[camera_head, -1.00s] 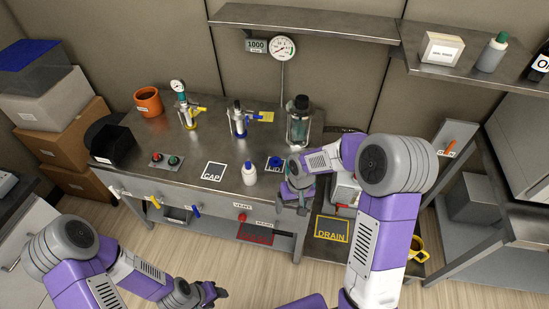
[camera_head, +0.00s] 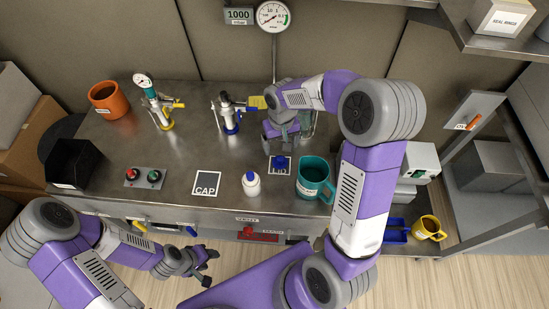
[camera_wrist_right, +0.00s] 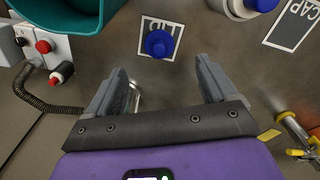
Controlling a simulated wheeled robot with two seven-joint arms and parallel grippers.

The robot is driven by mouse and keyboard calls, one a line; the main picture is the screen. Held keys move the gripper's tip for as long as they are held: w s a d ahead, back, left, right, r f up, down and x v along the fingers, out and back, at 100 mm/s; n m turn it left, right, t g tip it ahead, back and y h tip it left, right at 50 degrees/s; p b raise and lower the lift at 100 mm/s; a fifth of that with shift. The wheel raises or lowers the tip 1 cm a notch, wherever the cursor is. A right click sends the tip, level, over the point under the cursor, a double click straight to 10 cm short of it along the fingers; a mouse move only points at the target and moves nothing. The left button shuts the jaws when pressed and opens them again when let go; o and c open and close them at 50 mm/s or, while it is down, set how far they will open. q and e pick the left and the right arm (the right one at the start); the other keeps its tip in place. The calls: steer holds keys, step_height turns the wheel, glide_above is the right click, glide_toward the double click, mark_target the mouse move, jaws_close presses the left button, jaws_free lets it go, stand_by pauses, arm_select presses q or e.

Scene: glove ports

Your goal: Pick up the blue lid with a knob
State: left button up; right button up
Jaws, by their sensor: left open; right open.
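The blue lid with a knob (camera_head: 281,163) lies on the dark square marked LID on the metal bench. It also shows in the right wrist view (camera_wrist_right: 158,44), ahead of the fingertips and roughly centred between them. My right gripper (camera_head: 283,142) is open and empty, just behind the lid in the head view and apart from it. Its two fingers also show in the right wrist view (camera_wrist_right: 160,82). My left gripper (camera_head: 196,268) is open and empty, low in front of the bench.
A teal mug (camera_head: 315,178) stands right of the lid, and a white bottle with a blue cap (camera_head: 251,184) stands left. The CAP square (camera_head: 207,184) is bare. Valve fittings (camera_head: 229,115) stand behind. A glass vessel is mostly hidden by my right arm.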

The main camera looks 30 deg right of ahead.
mark_target(280, 158)
steer(key=f+b, duration=0.1)
steer(key=w+f+b, duration=0.1)
steer(key=f, duration=0.1)
steer(key=shift+w+f, duration=0.15)
steer(key=shift+f, duration=0.15)
steer(key=f+b, duration=0.1)
steer(key=f, duration=0.2)
steer(key=f+b, duration=0.2)
steer(key=f, duration=0.2)
steer(key=shift+s+d+f, duration=0.2)
arm_select(q)
step_height(280, 158, down, 6)
steer(key=w, duration=0.1)
steer(key=shift+f, duration=0.15)
arm_select(e)
steer(key=shift+r, duration=0.1)
arm_select(q)
steer(key=shift+w, duration=0.1)
arm_select(e)
steer(key=c, duration=1.1)
